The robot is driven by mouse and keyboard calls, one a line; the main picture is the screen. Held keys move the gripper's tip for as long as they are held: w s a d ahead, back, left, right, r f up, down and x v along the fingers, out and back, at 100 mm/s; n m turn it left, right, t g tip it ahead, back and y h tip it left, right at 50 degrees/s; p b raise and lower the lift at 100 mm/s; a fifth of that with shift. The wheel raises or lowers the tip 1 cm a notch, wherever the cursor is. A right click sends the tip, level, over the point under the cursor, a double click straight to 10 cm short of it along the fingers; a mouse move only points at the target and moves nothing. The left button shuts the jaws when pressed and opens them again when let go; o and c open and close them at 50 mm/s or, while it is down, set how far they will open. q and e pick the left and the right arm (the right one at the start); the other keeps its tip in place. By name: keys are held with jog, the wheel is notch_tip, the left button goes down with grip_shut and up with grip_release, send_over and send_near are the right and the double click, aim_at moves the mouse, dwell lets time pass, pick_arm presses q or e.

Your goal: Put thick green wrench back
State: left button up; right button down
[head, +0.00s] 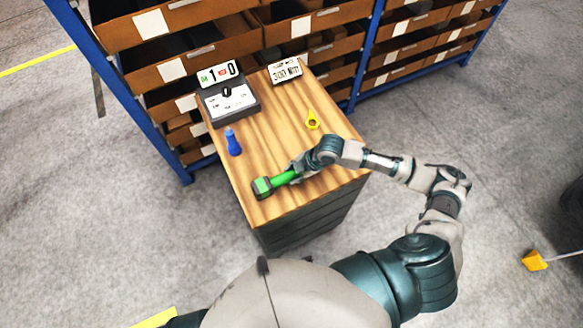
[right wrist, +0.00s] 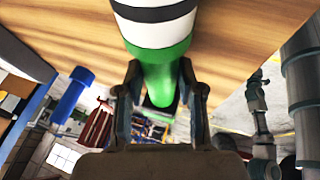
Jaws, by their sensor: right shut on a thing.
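In the right wrist view the green wrench (right wrist: 163,68) passes between both fingers of my right gripper (right wrist: 161,90), with white and black bands at the top. I cannot tell whether the wrench touches the bench. My left gripper is not in view.
A blue tool (head: 233,143) stands on the bench's left side. A yellow tool (head: 312,120) is at the right. A dark display box (head: 230,102) and a "300 Nm" sign (head: 285,71) stand at the back. Shelves with brown bins (head: 196,27) are behind. The bench middle is clear.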

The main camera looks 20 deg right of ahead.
jog(key=shift+d, duration=0.35)
jog(key=c, duration=0.9)
grip_release()
jog(key=shift+d+f, duration=0.1)
jog(key=shift+f, duration=0.05)
jog(key=shift+o, duration=0.9)
jog(key=shift+a, duration=0.65)
jog(key=shift+r, duration=0.3)
jog(key=v, duration=1.1)
jog(key=shift+s+d+r, duration=0.15)
jog(key=shift+d+r, duration=0.1)
jog(key=shift+d, duration=0.1)
jog(key=shift+d, duration=0.3)
